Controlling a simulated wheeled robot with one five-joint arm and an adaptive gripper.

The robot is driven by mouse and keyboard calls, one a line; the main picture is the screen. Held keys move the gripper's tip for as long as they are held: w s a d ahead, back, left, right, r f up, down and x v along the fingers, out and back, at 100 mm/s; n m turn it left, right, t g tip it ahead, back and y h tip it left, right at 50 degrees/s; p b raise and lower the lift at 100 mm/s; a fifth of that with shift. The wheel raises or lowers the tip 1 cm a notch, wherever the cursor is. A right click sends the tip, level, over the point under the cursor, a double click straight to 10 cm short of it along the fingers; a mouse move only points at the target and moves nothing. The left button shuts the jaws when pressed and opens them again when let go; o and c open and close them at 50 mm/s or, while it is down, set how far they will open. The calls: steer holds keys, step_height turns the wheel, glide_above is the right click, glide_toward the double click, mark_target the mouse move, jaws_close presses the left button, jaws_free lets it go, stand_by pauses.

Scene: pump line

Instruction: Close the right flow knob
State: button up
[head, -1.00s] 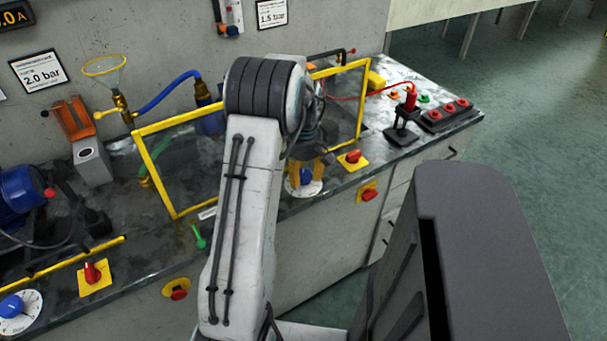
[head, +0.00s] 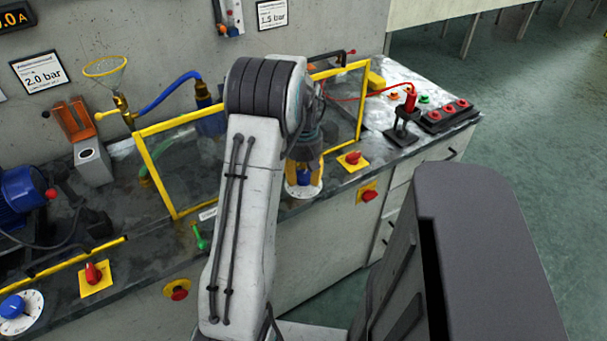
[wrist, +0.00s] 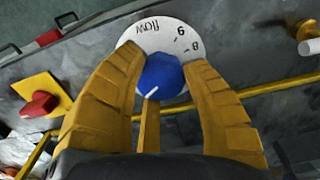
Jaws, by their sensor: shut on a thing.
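The right flow knob is blue with a white pointer line, on a white round dial marked "flow". In the wrist view the knob (wrist: 161,76) sits between the two yellow fingers of my gripper (wrist: 163,82), which is shut on it. The pointer line points toward the lower left of the wrist view. In the head view the knob (head: 304,177) and dial (head: 302,190) are partly hidden by my gripper (head: 303,168), which reaches down from above.
A red switch on a yellow plate (head: 352,160) is right of the dial, with another (head: 368,194) on the bench front below. A yellow-framed clear guard (head: 180,165) stands behind. Another blue knob (head: 12,306) is at far left. Floor at right is open.

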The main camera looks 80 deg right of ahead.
mark_target(303, 175)
steer(key=m, duration=0.4)
steer(key=shift+a+f+m, duration=0.15)
steer(key=shift+m, duration=0.15)
steer(key=m, duration=0.3)
steer(key=shift+m, duration=0.3)
steer(key=m, duration=0.7)
steer(key=o, duration=1.2)
steer(key=shift+p, duration=0.3)
steer(key=shift+r, duration=0.2)
step_height(303, 175, up, 12)
steer(key=shift+f, duration=0.15)
